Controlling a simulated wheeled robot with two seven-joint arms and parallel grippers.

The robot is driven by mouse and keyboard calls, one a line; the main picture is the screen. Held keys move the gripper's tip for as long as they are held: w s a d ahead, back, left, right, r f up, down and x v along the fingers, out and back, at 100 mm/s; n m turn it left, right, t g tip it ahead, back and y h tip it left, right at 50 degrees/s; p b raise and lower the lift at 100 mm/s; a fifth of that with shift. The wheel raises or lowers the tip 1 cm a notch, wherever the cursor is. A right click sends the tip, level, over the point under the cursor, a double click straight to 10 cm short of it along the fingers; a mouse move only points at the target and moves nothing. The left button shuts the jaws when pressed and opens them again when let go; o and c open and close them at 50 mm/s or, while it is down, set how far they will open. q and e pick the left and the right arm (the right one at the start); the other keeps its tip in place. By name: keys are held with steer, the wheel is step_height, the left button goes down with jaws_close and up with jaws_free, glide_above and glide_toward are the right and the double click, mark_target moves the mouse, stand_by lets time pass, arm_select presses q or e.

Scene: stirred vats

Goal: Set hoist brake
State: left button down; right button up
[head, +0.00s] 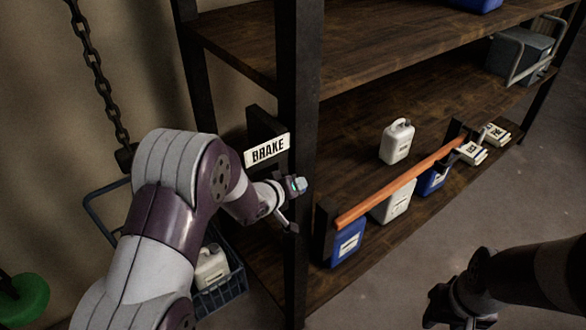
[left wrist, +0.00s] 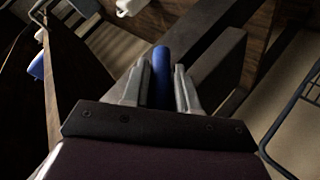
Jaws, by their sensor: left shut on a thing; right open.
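A white BRAKE sign (head: 267,150) is fixed on a dark plate beside the shelf's front post. My left arm reaches in just below and right of the sign. In the left wrist view my left gripper (left wrist: 160,78) is shut on a blue rounded handle (left wrist: 161,62), which stands up between the two grey fingers. In the head view the handle and the left fingertips are hard to make out. I cannot tell the lever's position. My right gripper (head: 447,308) is dark, open and empty, low at the right, apart from the shelf.
A hoist chain (head: 98,75) hangs at the left, above a blue basket (head: 222,293) holding a white jug (head: 211,268). An orange rail (head: 385,185) runs along the lower shelf's front, with several jugs by it. A green round thing (head: 25,300) lies lower left.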

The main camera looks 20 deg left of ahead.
arm_select(q)
steer(key=shift+r+g+y+p, duration=0.4)
steer(key=shift+g+p, duration=0.4)
steer(key=shift+p, duration=0.35)
steer(key=shift+w+f+m+g+p, duration=0.1)
steer(key=shift+m+g+p, duration=0.2)
steer(key=shift+g+p, duration=0.1)
steer(key=shift+f+g+y, duration=0.25)
steer(key=shift+g+y, duration=0.25)
steer(key=shift+y, duration=0.1)
steer(key=shift+d+f+m+g+y+b, duration=0.1)
steer(key=shift+m+g+y+b, duration=0.25)
steer(key=shift+g+y, duration=0.4)
steer(key=shift+g+y+b, duration=0.55)
steer(key=shift+g+b, duration=0.35)
steer(key=shift+g, duration=0.15)
arm_select(e)
steer(key=shift+r, duration=1.05)
arm_select(q)
steer(key=c, duration=1.2)
jaws_free()
steer(key=shift+o, duration=1.2)
arm_select(e)
steer(key=shift+f, duration=0.1)
